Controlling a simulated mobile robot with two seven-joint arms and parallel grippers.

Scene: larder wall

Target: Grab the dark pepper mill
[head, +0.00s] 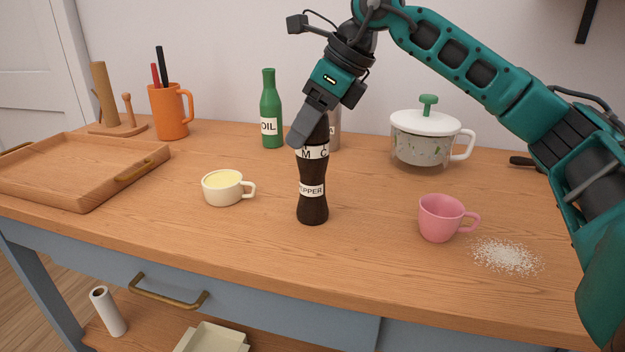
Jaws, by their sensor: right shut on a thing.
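The dark pepper mill (313,205) stands upright on the wooden worktop, near the middle of the head view. It has a label reading "PEPPER" and a second white band higher up. My right gripper (308,132) comes down from above and is shut on the top of the mill. The gripper's fingers hide part of the mill's head. The mill's base appears to touch the worktop. My left gripper is not in view.
A cream cup (222,190) stands left of the mill and a pink cup (440,219) to the right, beside spilled white grains (507,257). Behind are a green oil bottle (270,112), a grey shaker (335,130) and a lidded pot (420,145). A wooden tray (75,194) lies left.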

